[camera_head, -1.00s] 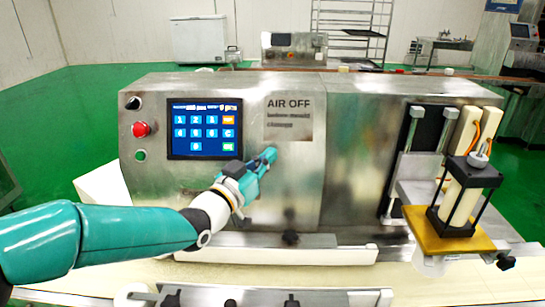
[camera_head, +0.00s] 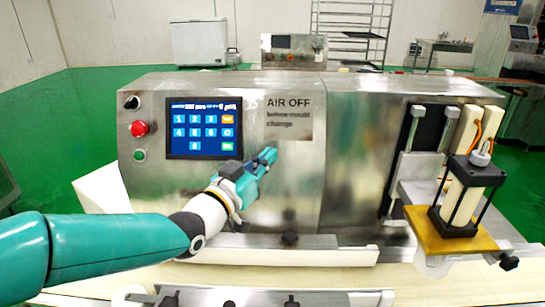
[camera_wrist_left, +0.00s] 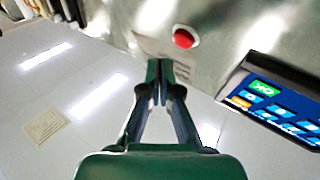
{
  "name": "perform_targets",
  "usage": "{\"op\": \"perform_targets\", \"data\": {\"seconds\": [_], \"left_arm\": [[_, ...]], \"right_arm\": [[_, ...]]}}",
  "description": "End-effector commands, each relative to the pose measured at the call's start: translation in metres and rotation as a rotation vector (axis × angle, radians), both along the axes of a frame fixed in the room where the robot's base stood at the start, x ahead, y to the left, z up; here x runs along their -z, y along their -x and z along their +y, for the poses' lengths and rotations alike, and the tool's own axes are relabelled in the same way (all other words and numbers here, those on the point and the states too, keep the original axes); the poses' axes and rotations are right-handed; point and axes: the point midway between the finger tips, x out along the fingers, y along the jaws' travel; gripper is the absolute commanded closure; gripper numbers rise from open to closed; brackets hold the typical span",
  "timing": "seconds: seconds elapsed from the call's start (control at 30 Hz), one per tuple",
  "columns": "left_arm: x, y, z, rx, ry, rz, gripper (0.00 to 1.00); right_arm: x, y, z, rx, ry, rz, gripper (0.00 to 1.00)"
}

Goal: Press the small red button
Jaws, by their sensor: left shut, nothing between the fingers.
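A small round red button (camera_wrist_left: 184,38) shows in the left wrist view on the machine's metal front, beside the touchscreen (camera_wrist_left: 280,98). My left gripper (camera_wrist_left: 160,68) is shut and empty, its fingertips below the button in that view, with a gap in the picture between them. In the head view my left gripper (camera_head: 268,157) is in front of the panel, just under the AIR OFF sign (camera_head: 288,120). I cannot make out the small button there; the hand may hide it. My right gripper is not in view.
A larger red knob (camera_head: 139,128) sits left of the screen, above a green button (camera_head: 140,155). A tan plate (camera_head: 448,240) with a black-framed unit (camera_head: 466,195) stands at the right. A light ledge (camera_head: 330,257) runs along the machine's lower front.

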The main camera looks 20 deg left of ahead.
Motion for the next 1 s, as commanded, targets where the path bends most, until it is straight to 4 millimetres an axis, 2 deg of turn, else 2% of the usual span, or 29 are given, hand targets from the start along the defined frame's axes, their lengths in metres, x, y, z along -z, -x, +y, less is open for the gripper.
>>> {"op": "perform_targets", "data": {"seconds": [0.4, 1.0], "left_arm": [[-0.017, 0.032, -0.009, 0.0, 0.001, -0.001, 1.0], [-0.017, 0.034, -0.009, 0.0, 0.001, 0.0, 1.0]], "right_arm": [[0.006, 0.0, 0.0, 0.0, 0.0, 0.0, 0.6], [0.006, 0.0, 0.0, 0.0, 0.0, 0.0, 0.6]]}}
